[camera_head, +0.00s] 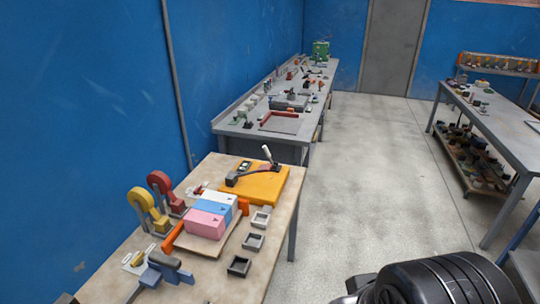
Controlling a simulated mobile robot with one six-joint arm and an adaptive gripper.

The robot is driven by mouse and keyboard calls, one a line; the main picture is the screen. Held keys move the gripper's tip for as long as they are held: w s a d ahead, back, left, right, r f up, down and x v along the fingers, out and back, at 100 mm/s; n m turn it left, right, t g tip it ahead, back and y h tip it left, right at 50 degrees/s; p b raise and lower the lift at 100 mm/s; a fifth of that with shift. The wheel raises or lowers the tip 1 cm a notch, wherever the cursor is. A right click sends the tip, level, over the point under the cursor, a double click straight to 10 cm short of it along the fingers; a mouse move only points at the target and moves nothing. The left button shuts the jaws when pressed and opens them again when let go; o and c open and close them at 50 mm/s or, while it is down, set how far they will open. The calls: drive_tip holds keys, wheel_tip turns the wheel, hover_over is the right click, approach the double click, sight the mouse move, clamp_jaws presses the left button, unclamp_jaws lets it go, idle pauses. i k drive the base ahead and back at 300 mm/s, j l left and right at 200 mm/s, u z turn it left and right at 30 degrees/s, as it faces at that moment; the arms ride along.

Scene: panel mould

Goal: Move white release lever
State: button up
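A lever with a white handle (266,153) stands up, tilted, at the back of a yellow block (268,187) on the near workbench. Its lower end meets a dark and red mechanism on the block. A smaller white and red part (199,190) lies left of the block; its shape is too small to make out. My gripper is not in view. Only a black rounded part of my own arm shows at the bottom right, well apart from the bench.
On the near bench (223,283), pink, blue and white blocks (207,222) sit between orange end pieces. Yellow and red round-topped stands (143,200) and a blue-grey clamp-like tool (165,270) are left.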

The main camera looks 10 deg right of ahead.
sight(266, 150)
drive_tip(key=i+l+u, duration=0.1)
drive_tip(key=i+l, duration=0.15)
drive_tip(key=i, duration=0.25)
drive_tip(key=i+l+u, duration=0.15)
drive_tip(key=i, duration=0.3)
drive_tip(key=i+l+u, duration=0.1)
drive_tip(key=i+l, duration=0.5)
drive_tip(key=i, duration=0.5)
drive_tip(key=u, duration=0.05)
